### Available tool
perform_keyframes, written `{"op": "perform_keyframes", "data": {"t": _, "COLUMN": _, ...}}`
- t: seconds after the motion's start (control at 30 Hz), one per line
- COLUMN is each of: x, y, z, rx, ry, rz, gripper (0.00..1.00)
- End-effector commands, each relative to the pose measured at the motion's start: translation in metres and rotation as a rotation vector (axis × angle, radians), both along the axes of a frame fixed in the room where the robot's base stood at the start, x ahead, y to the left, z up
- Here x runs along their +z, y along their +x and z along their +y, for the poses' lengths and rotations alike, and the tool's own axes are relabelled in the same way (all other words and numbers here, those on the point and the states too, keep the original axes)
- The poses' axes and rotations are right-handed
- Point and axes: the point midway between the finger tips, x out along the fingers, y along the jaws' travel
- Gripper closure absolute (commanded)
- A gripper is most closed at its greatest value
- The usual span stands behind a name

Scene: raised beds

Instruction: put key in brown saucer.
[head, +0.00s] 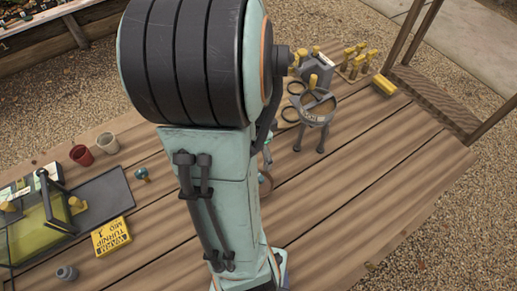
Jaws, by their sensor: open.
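I see no key that I can make out in the head view. A small part of a brown curved rim (265,184) shows at the right edge of my arm, low on the planks. It may be the brown saucer, but my arm hides most of it.
The wooden table (370,200) is clear at right front. At back right stand a grey ring stand (318,118), yellow-handled tools (358,62) and a yellow block (384,85). At left are a red pot (82,156), a pale pot (108,143), a dark tray (112,190) and a yellow box (112,237).

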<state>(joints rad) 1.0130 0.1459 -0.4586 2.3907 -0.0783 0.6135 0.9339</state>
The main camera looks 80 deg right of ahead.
Motion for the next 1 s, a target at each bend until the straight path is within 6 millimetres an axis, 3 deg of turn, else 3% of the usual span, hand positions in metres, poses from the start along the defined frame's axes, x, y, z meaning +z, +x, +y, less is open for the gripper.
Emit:
{"op": "perform_keyframes", "data": {"t": 0.33, "x": 0.01, "y": 0.001, "z": 0.001, "rx": 0.003, "ry": 0.001, "rz": -0.001, "gripper": 0.38}}
{"op": "perform_keyframes", "data": {"t": 0.47, "x": 0.019, "y": 0.03, "z": 0.015, "rx": 0.187, "ry": 0.006, "rz": -0.029, "gripper": 0.38}}
{"op": "perform_keyframes", "data": {"t": 0.57, "x": 0.039, "y": 0.082, "z": 0.057, "rx": 0.598, "ry": 0.02, "rz": -0.077, "gripper": 0.38}}
{"op": "perform_keyframes", "data": {"t": 0.63, "x": 0.055, "y": 0.112, "z": 0.103, "rx": 0.979, "ry": 0.032, "rz": -0.105, "gripper": 0.38}}
{"op": "perform_keyframes", "data": {"t": 0.7, "x": 0.07, "y": 0.126, "z": 0.152, "rx": 1.364, "ry": 0.04, "rz": -0.12, "gripper": 0.38}}
{"op": "perform_keyframes", "data": {"t": 0.83, "x": 0.087, "y": 0.118, "z": 0.223, "rx": 1.972, "ry": 0.045, "rz": -0.112, "gripper": 0.38}}
{"op": "perform_keyframes", "data": {"t": 0.9, "x": 0.092, "y": 0.107, "z": 0.244, "rx": 2.204, "ry": 0.044, "rz": -0.097, "gripper": 0.38}}
{"op": "perform_keyframes", "data": {"t": 1.0, "x": 0.096, "y": 0.095, "z": 0.26, "rx": 2.401, "ry": 0.042, "rz": -0.077, "gripper": 0.38}}
